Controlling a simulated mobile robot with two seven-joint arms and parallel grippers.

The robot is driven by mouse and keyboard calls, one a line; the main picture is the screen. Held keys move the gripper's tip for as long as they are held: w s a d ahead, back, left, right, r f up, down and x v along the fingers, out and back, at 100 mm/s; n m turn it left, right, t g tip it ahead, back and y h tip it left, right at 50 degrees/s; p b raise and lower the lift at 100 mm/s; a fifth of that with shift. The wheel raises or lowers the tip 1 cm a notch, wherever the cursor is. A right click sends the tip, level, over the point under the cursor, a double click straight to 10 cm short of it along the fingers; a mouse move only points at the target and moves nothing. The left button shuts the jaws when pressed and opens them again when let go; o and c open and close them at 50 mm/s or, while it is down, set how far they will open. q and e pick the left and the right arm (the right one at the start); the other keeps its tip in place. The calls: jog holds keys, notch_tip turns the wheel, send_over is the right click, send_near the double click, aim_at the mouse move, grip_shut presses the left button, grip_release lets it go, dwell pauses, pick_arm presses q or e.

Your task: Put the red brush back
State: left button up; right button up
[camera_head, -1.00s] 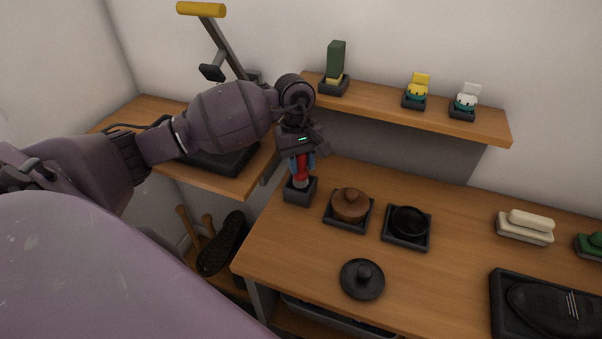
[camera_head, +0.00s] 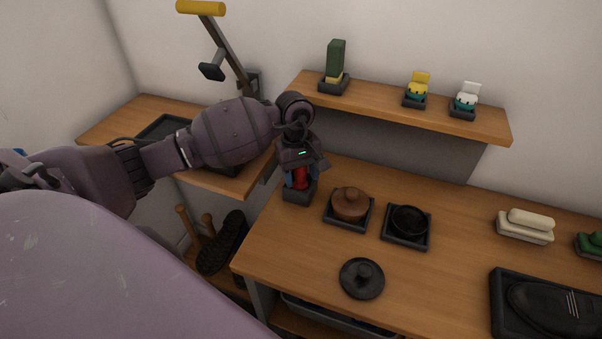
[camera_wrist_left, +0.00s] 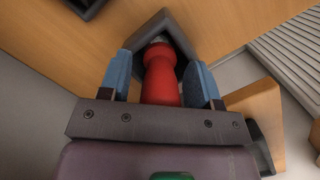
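The red brush (camera_head: 301,177) stands roughly upright in a small dark square holder (camera_head: 297,197) at the left end of the bench. My left gripper (camera_head: 300,181) is low over it, pointing down, with its blue fingers on either side of the handle. In the left wrist view the red handle (camera_wrist_left: 161,80) lies between the two fingers, with a narrow gap on each side. Its pale collar meets the dark holder (camera_wrist_left: 172,25). The lower end of the brush is hidden inside the holder. My right gripper is out of view.
A brown round-lidded tin (camera_head: 350,204) and an open black tin (camera_head: 409,221) sit just right of the holder. A black lid (camera_head: 362,279) lies in front. The bench middle is clear.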

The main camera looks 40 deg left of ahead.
pick_arm(q)
jog(key=shift+r, duration=0.1)
jog(key=shift+a+r, duration=0.1)
jog(key=shift+r, duration=0.25)
notch_tip(320, 180, up, 11)
jog(key=a, duration=0.1)
jog(key=shift+w+a+b, duration=0.3)
jog(key=shift+w+b, duration=0.1)
jog(key=shift+w, duration=0.05)
